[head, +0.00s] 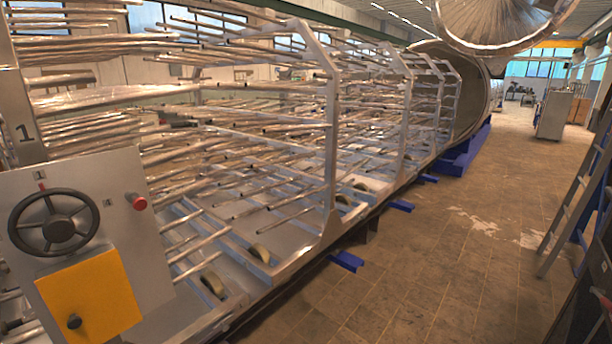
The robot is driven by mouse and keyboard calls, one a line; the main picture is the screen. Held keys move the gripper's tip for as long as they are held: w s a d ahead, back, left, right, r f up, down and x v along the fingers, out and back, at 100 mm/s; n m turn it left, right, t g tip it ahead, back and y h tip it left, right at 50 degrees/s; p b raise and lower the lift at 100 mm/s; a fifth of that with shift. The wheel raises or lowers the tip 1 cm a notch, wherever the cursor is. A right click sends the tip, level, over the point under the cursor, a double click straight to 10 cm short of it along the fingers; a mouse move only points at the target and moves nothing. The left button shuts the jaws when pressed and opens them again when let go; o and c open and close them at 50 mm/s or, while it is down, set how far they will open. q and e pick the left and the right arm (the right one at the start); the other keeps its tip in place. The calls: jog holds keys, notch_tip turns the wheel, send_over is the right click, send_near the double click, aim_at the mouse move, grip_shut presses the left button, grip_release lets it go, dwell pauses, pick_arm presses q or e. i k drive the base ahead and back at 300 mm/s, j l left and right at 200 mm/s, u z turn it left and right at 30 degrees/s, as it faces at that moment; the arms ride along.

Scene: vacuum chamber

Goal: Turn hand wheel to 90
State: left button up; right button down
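A black hand wheel (58,229) with spokes is mounted on a light grey panel (120,200) at the lower left of the head view. A small red mark (42,187) sits on the panel just above the wheel's rim. No angle figures can be read around the wheel. A red knob (137,201) sticks out of the panel to the right of the wheel. Below the wheel is an orange plate (105,300) with a dark knob (74,321). Neither of my grippers shows in the head view.
A long metal rack (332,150) with many protruding rods runs from the panel to a large round chamber (465,90) at the back. A grey cabinet (553,114) stands farther back.

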aim_at(59, 228)
jog(key=u, duration=1.45)
